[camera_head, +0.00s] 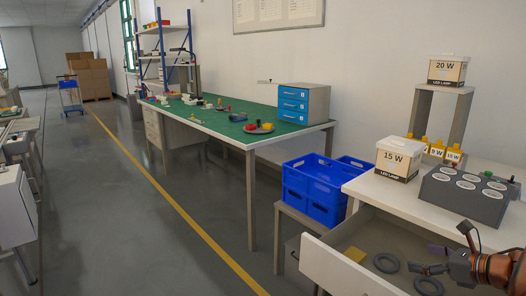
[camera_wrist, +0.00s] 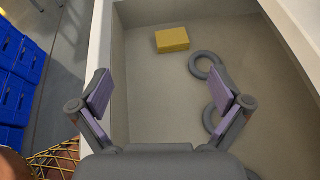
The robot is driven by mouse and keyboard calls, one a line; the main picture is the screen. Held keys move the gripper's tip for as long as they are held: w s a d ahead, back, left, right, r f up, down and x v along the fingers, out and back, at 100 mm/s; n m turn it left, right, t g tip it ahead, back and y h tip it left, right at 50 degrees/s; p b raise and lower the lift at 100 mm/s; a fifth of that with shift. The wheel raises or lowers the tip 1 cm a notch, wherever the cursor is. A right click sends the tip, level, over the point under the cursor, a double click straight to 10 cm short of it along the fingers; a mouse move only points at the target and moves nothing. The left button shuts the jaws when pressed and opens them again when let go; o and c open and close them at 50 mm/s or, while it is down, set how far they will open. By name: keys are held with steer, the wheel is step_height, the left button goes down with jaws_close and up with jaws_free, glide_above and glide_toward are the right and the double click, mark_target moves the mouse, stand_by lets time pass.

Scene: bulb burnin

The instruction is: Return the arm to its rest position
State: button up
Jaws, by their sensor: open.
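My gripper (camera_head: 432,267) is at the end of my orange arm (camera_head: 498,268), at the lower right of the head view. It is over the open drawer (camera_head: 330,270) of the white bench. In the wrist view my gripper (camera_wrist: 163,92) is open, its two purple-padded fingers spread wide. Nothing is between the pads. The drawer floor shows below, with a yellow block (camera_wrist: 172,40) and grey rings (camera_wrist: 205,65), one partly hidden behind the right finger. The gripper appears apart from these things.
A grey socketed box (camera_head: 462,195), a 15 W carton (camera_head: 398,160) and a stand with a 20 W carton (camera_head: 447,70) are on the bench (camera_head: 375,190). Blue crates (camera_head: 315,190) stand left of the drawer.

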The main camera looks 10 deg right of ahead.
steer(key=w+d+r+m+h+p, duration=0.2)
steer(key=w+r+m+h+p, duration=0.15)
steer(key=r+m, duration=0.2)
steer(key=w+d+r+m+h+p, duration=0.2)
steer(key=w+r+m+h, duration=0.2)
steer(key=w+r, duration=0.15)
steer(key=s+a+r+m+g+h+p, duration=0.25)
steer(key=r+m+h+p, duration=0.25)
steer(key=r+m, duration=0.6)
steer(key=s+a+f+m+g+y+p, duration=0.2)
steer(key=s+a+m+g+p, duration=0.3)
steer(key=s+a+m, duration=0.5)
steer(key=s+a+f+m+g+y+p, duration=0.2)
steer(key=s+a+m+g+y+p, duration=0.3)
steer(key=s+a, duration=1.7)
steer(key=m+g, duration=0.1)
steer(key=m, duration=0.4)
steer(key=shift+a, duration=0.35)
